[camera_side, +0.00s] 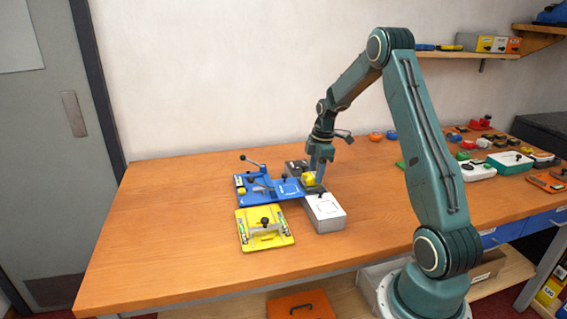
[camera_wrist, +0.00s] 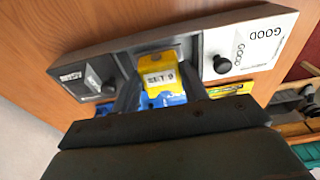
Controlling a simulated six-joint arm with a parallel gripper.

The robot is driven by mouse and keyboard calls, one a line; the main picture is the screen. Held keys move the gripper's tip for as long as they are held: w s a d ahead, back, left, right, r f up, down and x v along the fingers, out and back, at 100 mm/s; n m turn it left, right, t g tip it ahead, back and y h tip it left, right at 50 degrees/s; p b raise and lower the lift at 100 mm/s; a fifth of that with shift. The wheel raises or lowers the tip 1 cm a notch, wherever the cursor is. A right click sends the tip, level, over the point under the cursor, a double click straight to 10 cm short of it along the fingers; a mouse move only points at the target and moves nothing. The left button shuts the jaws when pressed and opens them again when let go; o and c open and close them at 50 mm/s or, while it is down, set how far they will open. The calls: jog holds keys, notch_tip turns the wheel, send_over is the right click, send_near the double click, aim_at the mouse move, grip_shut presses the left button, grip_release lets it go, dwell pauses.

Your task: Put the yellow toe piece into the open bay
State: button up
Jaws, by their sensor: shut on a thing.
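My gripper (camera_side: 318,172) points down over the middle of the bench, at the right end of a blue fixture (camera_side: 288,190). It is shut on the yellow toe piece (camera_side: 309,179). In the wrist view the yellow toe piece (camera_wrist: 158,72) sits between my two fingers (camera_wrist: 158,80), with a white printed label facing the camera. Blue shows just below it. It appears above a long grey box, between its dark end and its white end. The gripper hides the space under the piece, so I cannot make out the open bay or whether the piece touches anything.
The box has a white lid marked GOOD (camera_wrist: 250,45) with a black knob, and a dark end (camera_wrist: 82,80) with another knob. A yellow plate (camera_side: 264,241) lies in front of the blue fixture, whose lever (camera_side: 252,161) stands up. The bench's left side is clear.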

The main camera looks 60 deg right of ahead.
jog(key=shift+f, duration=1.2)
jog(key=shift+f, duration=0.7)
dwell(0.9)
jog(key=o, duration=1)
jog(key=shift+r, duration=3.75)
jog(key=shift+r, duration=2)
